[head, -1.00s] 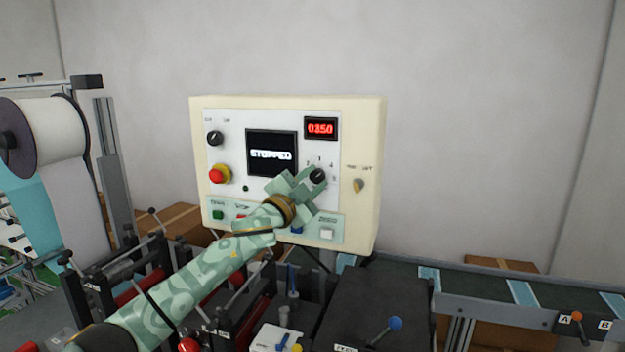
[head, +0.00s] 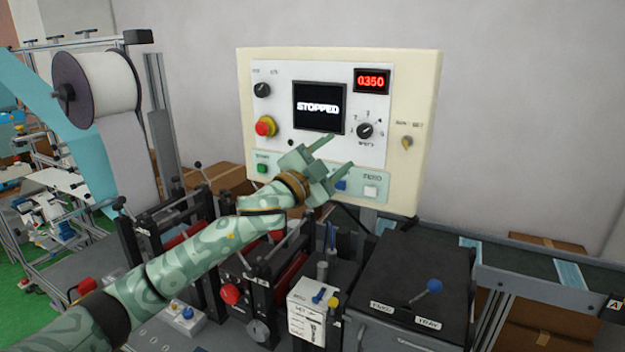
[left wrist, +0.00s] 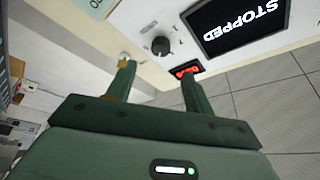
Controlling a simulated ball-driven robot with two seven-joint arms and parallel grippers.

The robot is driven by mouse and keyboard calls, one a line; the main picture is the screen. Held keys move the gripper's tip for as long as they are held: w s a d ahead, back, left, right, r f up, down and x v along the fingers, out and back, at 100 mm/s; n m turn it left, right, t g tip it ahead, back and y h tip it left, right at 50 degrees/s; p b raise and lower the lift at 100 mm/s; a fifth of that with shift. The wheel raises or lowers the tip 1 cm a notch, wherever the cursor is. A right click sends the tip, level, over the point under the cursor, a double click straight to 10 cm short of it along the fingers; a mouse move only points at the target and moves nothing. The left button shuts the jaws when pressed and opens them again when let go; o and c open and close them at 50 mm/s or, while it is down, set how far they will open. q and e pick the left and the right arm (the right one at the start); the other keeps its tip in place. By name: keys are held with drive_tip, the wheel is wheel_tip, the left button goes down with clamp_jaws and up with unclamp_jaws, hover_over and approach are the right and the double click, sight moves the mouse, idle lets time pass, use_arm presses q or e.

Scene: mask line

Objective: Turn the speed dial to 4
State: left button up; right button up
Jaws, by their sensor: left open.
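The speed dial (head: 366,130) is a black round knob on the white face of the cream control box, with small numbers around its top. Which number its pointer faces is too small to tell. My left gripper (head: 340,155) is open and empty, below and left of the dial, apart from it. In the left wrist view the dial (left wrist: 161,46) shows beyond and between the two fingertips (left wrist: 158,70). My right gripper is not in view.
The box carries a display (head: 319,107) reading STOPPED, a red readout (head: 371,81) reading 0350, a red stop button (head: 265,126), another black knob (head: 262,90) and a yellowish switch (head: 407,142). Machine parts and a dark box (head: 415,265) stand below.

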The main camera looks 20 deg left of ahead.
use_arm(q)
drive_tip(key=b+v, duration=0.1)
drive_tip(key=v, duration=0.6)
drive_tip(key=shift+b, duration=0.35)
